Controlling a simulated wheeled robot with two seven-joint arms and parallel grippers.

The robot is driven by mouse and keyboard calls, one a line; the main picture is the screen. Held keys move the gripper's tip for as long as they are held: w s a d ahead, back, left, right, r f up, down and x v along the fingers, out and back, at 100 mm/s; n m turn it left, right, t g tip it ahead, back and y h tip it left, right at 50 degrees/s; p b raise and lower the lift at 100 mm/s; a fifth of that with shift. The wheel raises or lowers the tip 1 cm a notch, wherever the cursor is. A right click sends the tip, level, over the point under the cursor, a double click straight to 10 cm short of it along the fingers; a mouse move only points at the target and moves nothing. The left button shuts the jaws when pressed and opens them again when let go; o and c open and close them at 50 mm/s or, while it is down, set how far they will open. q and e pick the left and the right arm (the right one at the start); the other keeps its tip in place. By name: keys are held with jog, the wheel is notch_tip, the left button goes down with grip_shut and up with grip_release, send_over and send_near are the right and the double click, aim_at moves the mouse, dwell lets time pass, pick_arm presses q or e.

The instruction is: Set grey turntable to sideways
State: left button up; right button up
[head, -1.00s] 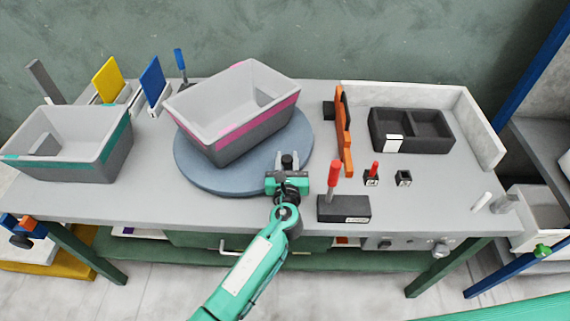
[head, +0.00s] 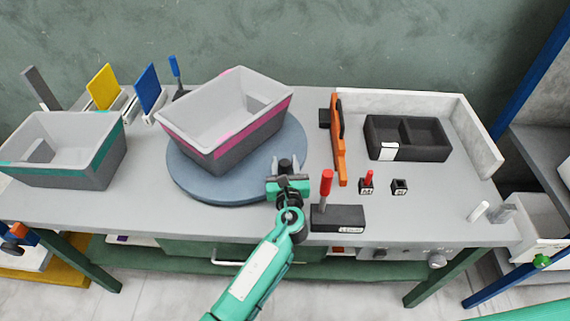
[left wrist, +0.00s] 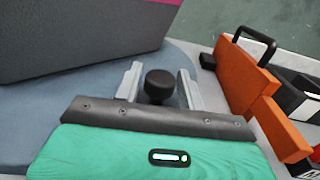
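The grey turntable (head: 190,186) is a round blue-grey disc on the table, with a grey bin (head: 240,135) with a pink band on top of it. The bin's long side runs slantwise, up to the right. A black knob (left wrist: 160,86) stands at the disc's front right edge in the left wrist view. My left gripper (head: 286,170) reaches over that edge. In the left wrist view its two fingers (left wrist: 160,84) stand on either side of the knob, with narrow gaps visible, so it looks open around it. My right gripper is not in view.
A teal-banded bin (head: 100,175) is at left, a black two-part tray (head: 408,153) at right. The front table strip at left is clear.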

pick_arm(q)
jog(key=shift+o, duration=0.7)
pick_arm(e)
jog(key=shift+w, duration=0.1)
pick_arm(q)
jog(key=shift+s+f, duration=0.1)
jog(key=shift+s, duration=0.15)
jog(key=s+b, duration=0.1)
jog(key=s, duration=1.1)
jog(key=shift+s, duration=0.65)
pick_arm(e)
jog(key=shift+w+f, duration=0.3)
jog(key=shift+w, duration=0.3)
